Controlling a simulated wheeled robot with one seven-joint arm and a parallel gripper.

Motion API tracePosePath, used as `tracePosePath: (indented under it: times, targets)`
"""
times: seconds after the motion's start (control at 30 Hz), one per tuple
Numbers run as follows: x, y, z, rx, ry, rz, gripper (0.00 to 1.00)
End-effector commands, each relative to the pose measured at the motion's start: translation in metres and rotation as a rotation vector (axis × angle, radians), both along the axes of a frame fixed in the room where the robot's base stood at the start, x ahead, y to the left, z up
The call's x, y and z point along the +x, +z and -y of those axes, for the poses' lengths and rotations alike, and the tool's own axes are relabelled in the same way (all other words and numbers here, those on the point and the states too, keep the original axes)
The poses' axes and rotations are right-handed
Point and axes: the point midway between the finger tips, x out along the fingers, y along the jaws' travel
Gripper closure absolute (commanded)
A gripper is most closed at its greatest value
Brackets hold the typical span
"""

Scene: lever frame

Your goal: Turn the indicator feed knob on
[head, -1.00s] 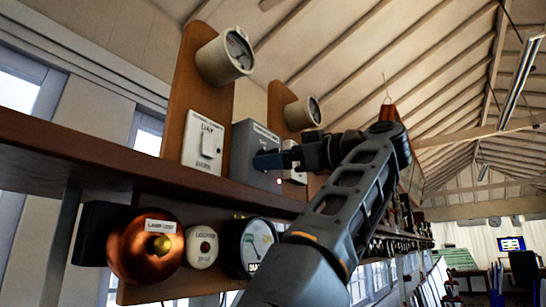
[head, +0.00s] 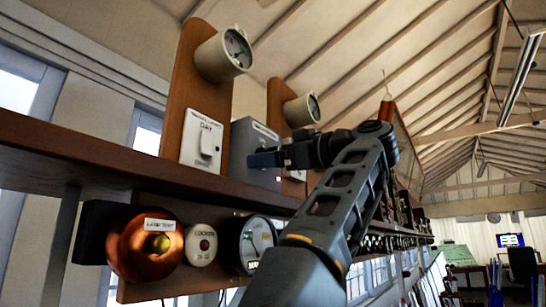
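A grey box (head: 244,136) with a small label along its top edge stands on the wooden shelf, beside a white DAY switch plate. It may be the indicator feed unit, but its label is too small to read. A small reddish light shows low on its front. My gripper (head: 259,159) is in front of the box's face, with its dark blue-grey fingertips pointing left. It covers the middle of the face, so I see no knob there. I cannot tell whether the fingers touch anything or how far apart they are.
The white DAY switch (head: 203,140) is left of the box, under a round gauge (head: 223,55). A second gauge (head: 302,110) is to the right. Below the shelf (head: 130,165) are a copper lamp-test unit (head: 130,252), a white round button (head: 201,245) and a dial (head: 256,240).

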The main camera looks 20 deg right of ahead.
Motion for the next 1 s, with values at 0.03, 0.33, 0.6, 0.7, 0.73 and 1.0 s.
tracePosePath:
  times: [0.03, 0.33, 0.6, 0.7, 0.73, 1.0]
  targets:
    - [0.0023, 0.0050, -0.0009, 0.007, -0.007, 0.008, 0.39]
    - [0.0022, 0.0061, -0.0004, 0.007, -0.008, 0.009, 0.40]
    - [0.0020, 0.0070, -0.0009, 0.079, -0.007, -0.045, 0.41]
    - [0.0016, 0.0085, -0.0013, 0.172, -0.007, -0.112, 0.44]
    - [0.0013, 0.0090, -0.0015, 0.197, -0.006, -0.129, 0.46]
    - [0.0002, 0.0108, -0.0027, 0.291, -0.002, -0.194, 0.71]
